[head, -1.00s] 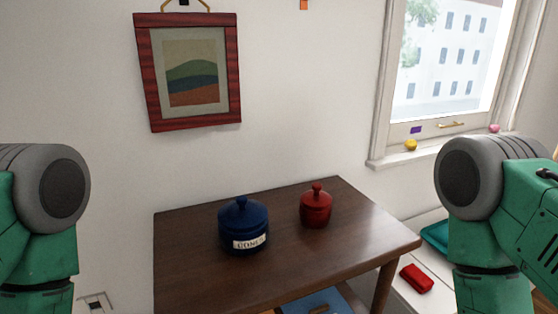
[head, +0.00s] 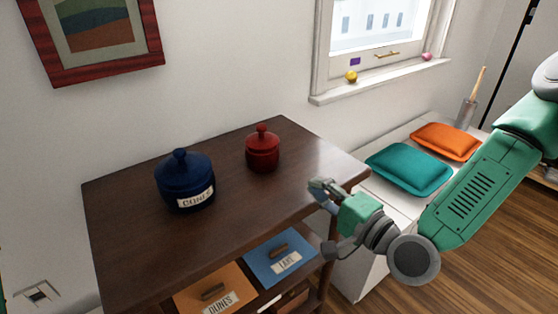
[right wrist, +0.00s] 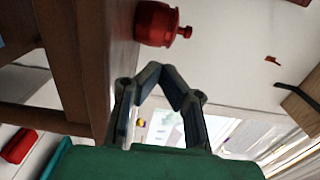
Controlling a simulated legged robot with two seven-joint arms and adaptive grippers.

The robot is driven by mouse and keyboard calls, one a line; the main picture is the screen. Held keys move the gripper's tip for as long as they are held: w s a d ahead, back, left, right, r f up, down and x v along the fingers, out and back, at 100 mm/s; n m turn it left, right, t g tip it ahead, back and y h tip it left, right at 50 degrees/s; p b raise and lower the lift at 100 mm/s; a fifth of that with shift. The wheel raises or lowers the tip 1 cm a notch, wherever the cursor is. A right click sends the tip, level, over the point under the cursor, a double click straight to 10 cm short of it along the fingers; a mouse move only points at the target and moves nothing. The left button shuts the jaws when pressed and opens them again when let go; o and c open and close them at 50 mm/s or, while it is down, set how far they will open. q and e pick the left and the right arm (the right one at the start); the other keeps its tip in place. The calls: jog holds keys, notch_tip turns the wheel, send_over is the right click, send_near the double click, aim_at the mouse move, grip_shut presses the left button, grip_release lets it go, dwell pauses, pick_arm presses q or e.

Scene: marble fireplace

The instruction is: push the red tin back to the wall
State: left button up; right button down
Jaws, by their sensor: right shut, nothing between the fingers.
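The red tin (head: 262,152), with a knobbed lid, stands upright on the dark wooden table (head: 235,215), near its back edge with a strip of tabletop behind it. It also shows at the top of the right wrist view (right wrist: 155,24), beyond the fingers. My right gripper (head: 318,188) is at the table's right front edge, in front of and to the right of the tin, apart from it. Its fingers meet at their tips in the right wrist view (right wrist: 172,72), with nothing between them. My left gripper is not in view.
A blue tin (head: 186,178) with a white label stands left of the red tin. Labelled orange (head: 213,290) and blue (head: 280,258) drawers or boxes sit below the tabletop. Teal (head: 410,168) and orange (head: 445,141) cushions lie on a white bench to the right. The tabletop between tin and gripper is clear.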

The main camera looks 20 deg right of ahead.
aim_at(274, 156)
jog(key=b+x, duration=0.1)
jog(key=x, duration=0.9)
jog(key=shift+a+f, duration=0.1)
jog(key=shift+a, duration=0.1)
jog(key=shift+x, duration=0.75)
jog(key=shift+w+b, duration=0.1)
jog(key=shift+b, duration=0.2)
